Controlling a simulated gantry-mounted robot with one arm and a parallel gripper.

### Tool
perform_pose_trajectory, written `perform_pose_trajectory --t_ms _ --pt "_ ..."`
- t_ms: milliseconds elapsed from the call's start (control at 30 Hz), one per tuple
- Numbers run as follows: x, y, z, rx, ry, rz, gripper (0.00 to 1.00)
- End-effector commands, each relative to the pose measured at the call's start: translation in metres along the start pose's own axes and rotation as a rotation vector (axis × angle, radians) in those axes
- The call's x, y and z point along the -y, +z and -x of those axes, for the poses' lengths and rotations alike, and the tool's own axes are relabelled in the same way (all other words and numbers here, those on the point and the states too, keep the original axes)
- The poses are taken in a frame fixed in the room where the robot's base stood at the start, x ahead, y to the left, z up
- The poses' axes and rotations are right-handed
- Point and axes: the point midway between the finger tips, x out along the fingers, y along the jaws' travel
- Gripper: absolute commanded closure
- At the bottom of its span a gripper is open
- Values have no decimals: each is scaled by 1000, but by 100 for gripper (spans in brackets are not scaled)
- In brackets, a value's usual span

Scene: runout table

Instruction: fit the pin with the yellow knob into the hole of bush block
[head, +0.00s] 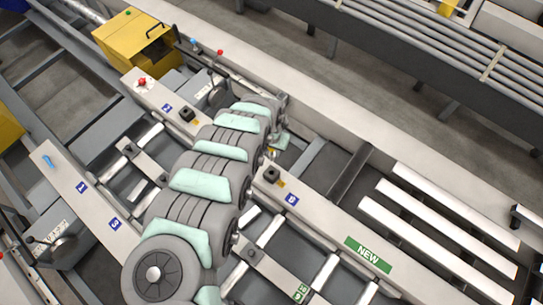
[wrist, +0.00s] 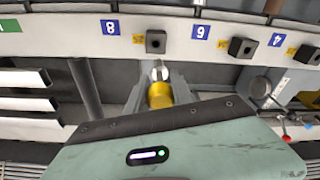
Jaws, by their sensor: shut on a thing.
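In the wrist view my gripper (wrist: 160,92) is shut on the pin with the yellow knob (wrist: 160,96). The knob sits between the two grey fingers, and a bright silver end (wrist: 160,72) shows beyond it toward the rail. A dark bush block (wrist: 156,41) with a hole in its face stands on the pale rail straight ahead of the pin, between labels that look like 8 and 6. The pin appears apart from it. In the head view a bush block (head: 272,175) stands beside my wrist; my arm largely hides the gripper and pin there.
More dark blocks stand along the rail in the wrist view, one (wrist: 242,48) just right of the nearest. A yellow box (head: 135,40) stands at the upper left in the head view. A red knob (head: 142,82) and a blue piece (head: 47,160) sit on pale rails. White slats (head: 430,225) lie at right.

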Motion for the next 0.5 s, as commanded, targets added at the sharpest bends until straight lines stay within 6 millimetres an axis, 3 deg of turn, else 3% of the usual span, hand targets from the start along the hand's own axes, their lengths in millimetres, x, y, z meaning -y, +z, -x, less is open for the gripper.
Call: perform_pose_trajectory --t_ms 133,500 --pt "-3 12 -16 -1 2 -21 100" --pt "-3 13 -17 -3 2 -23 100"
